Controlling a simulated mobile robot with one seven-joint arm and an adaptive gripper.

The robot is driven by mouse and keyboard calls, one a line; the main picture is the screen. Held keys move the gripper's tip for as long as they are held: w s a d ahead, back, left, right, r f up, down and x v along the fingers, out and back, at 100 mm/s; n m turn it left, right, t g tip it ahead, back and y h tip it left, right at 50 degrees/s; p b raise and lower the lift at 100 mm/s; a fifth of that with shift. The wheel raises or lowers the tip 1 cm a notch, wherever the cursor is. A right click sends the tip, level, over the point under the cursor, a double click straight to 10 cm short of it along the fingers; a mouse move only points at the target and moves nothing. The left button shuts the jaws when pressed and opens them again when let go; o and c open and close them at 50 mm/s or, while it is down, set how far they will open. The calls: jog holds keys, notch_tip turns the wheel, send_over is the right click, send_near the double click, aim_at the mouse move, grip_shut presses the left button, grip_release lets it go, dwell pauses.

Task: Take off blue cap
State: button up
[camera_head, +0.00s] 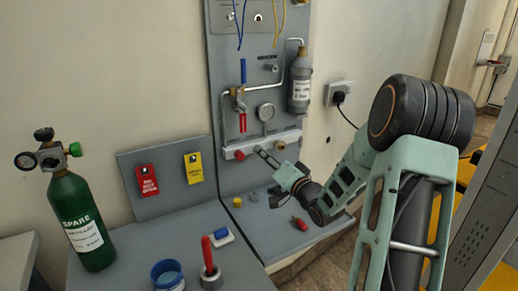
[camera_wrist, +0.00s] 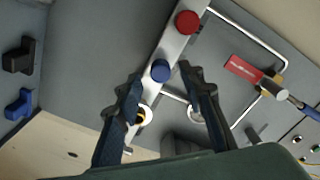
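The blue cap (camera_wrist: 160,70) sits on the pale manifold bar (camera_wrist: 172,45), between a red cap (camera_wrist: 187,21) and a ring-shaped port with yellow inside (camera_wrist: 143,115). My gripper (camera_wrist: 160,75) is open, with one dark finger on each side of the blue cap in the wrist view. I see gaps between the fingers and the cap; the distance in depth is unclear. In the head view my gripper (camera_head: 270,160) is at the front of the manifold bar (camera_head: 252,147), and I cannot make out the blue cap there. The red cap (camera_head: 239,155) is at the bar's left end.
A gauge (camera_head: 265,111), a valve with a red tag (camera_head: 242,121) and a grey cylinder (camera_head: 299,85) are above the bar. A green cylinder (camera_head: 83,220) stands at left.

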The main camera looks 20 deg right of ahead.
jog(key=m+p, duration=0.1)
jog(key=m, duration=0.1)
jog(key=shift+m+p, duration=0.3)
jog(key=shift+p, duration=0.1)
jog(key=shift+m+p, duration=1.55)
jog(key=shift+m, duration=0.25)
jog(key=shift+r, duration=0.15)
